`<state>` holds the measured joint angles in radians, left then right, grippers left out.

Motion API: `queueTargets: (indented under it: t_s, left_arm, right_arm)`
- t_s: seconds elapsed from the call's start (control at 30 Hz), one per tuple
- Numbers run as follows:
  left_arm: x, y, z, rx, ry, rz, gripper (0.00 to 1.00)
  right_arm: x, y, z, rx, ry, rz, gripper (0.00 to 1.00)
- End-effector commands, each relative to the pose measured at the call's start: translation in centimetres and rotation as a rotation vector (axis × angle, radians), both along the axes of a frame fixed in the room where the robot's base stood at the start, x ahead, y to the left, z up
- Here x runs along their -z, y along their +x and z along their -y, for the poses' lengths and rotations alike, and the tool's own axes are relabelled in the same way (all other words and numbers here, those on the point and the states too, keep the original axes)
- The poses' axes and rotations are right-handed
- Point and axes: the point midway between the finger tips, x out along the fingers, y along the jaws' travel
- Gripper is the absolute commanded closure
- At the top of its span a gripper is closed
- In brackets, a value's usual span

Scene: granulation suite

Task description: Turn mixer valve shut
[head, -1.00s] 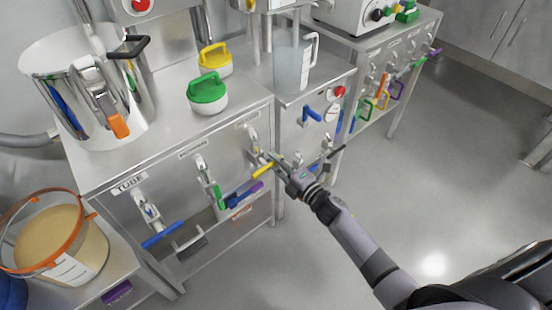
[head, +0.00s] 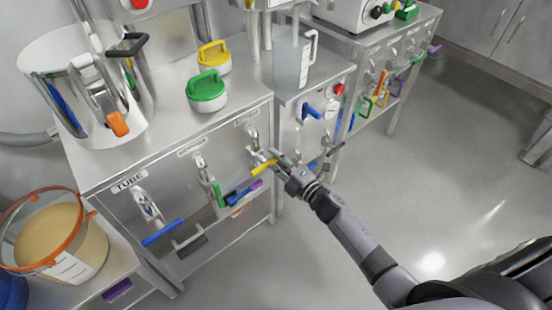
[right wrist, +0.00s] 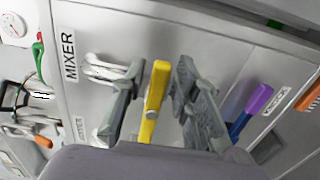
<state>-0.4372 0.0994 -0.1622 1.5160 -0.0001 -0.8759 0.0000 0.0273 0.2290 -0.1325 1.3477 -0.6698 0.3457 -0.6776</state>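The mixer valve has a yellow lever handle (head: 263,167) on the steel cabinet front. In the right wrist view the yellow handle (right wrist: 155,100) stands near a label reading MIXER (right wrist: 68,54). My right gripper (head: 276,158) is at this handle, reaching in from the lower right. In the right wrist view my right gripper (right wrist: 159,70) is open, with one grey finger on each side of the yellow handle. A gap shows on both sides of it. The valve body behind is partly hidden by the fingers. My left gripper is not in view.
A blue tube valve handle (head: 162,233) and a green valve handle (head: 218,194) are on the same front, left of the mixer valve. A blue and purple handle (head: 243,193) lies just below. Another cabinet (head: 300,133) adjoins on the right. The floor in front is clear.

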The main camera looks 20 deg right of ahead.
Motion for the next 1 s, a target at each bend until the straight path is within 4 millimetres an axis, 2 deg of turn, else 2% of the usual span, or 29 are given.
queueTargets:
  t_s: [0.33, 0.47, 0.8, 1.0]
  left_arm:
    - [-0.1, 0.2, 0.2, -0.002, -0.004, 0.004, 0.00]
    - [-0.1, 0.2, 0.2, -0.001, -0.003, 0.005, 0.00]
    - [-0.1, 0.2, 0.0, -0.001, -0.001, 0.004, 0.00]
    - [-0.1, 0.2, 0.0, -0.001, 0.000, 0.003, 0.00]
  right_arm:
    - [-0.1, -0.1, 0.0, -0.001, -0.002, 0.002, 0.67]
    - [0.0, -1.0, 0.3, -0.001, -0.002, 0.001, 0.67]
    - [0.1, -7.4, 2.6, 0.000, -0.003, -0.001, 0.67]
    - [0.0, -10.3, 3.7, 0.000, -0.001, -0.001, 0.67]
